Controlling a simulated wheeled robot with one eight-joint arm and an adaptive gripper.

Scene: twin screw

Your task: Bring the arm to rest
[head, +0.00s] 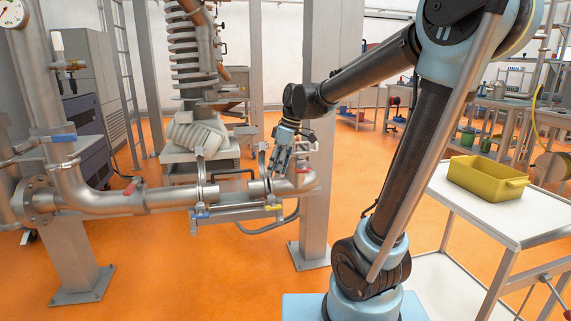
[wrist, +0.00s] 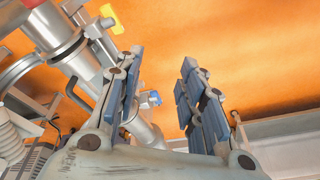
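My gripper (head: 281,150) is at the far end of my arm, close to the steel pipe (head: 110,203) and its clamp fittings in the head view. Nothing is held. My arm rises from its blue base, bends at a high elbow and reaches out to the left toward the pipe. In the wrist view the pipe (wrist: 63,42) passes left of the fingers; whether the left finger touches a fitting I cannot tell.
A white cart (head: 500,214) with a yellow bin (head: 487,178) stands to the right of my arm. A grey column (head: 320,120) rises just behind my gripper. Blue, red and yellow valve handles (head: 273,207) stick out along the pipe. Open orange floor (head: 180,270) lies in front.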

